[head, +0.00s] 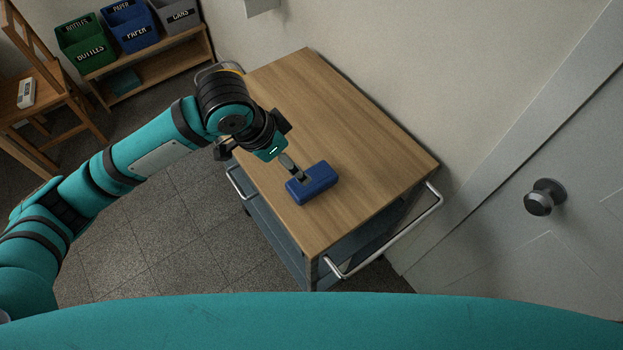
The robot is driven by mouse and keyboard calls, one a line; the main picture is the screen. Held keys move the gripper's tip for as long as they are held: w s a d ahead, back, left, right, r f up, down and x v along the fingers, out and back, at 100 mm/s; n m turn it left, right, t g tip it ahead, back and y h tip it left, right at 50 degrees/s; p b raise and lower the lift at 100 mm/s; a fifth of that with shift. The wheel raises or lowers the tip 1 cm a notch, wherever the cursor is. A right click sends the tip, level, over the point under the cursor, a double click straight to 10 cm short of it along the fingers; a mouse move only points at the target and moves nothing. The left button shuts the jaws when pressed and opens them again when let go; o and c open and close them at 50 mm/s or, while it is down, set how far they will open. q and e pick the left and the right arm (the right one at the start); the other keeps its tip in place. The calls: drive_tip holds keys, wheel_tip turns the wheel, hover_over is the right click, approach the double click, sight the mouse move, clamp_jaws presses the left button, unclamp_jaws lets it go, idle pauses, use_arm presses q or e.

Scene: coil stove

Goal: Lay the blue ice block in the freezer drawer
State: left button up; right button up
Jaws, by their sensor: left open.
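The blue ice block (318,187) lies flat on the wooden top of a trolley (345,130), near its left front edge. My left gripper (302,176) reaches in from the left with its fingers at the block's upper left side. It is open. One finger shows against the block, and the other is hard to make out. I cannot tell whether the finger touches the block. No freezer drawer shows in this view. My right gripper is not in view.
The trolley has metal handles (385,245) on its ends, and the rest of its top is clear. A white door with a round knob (545,197) stands at the right. A wooden chair (45,85) and a shelf (155,70) with green, blue and grey bins are at the back left.

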use_arm(q)
drive_tip(key=p, duration=0.1)
hover_over(312, 183)
drive_tip(key=a, duration=0.2)
wheel_tip(312, 183, down, 8)
drive_tip(key=shift+s+f, duration=0.15)
drive_tip(key=shift+f, duration=0.05)
drive_tip(key=p+x, duration=0.1)
drive_tip(key=x, duration=0.3)
drive_tip(key=shift+d+f+p, duration=0.15)
drive_tip(key=shift+f+p, duration=0.15)
drive_tip(key=shift+p, duration=0.05)
drive_tip(key=shift+d+f, duration=0.1)
drive_tip(key=shift+f, duration=0.3)
drive_tip(key=shift+c, duration=0.3)
drive_tip(key=c, duration=1.4)
drive_tip(key=shift+c, duration=0.5)
drive_tip(key=shift+r, duration=0.15)
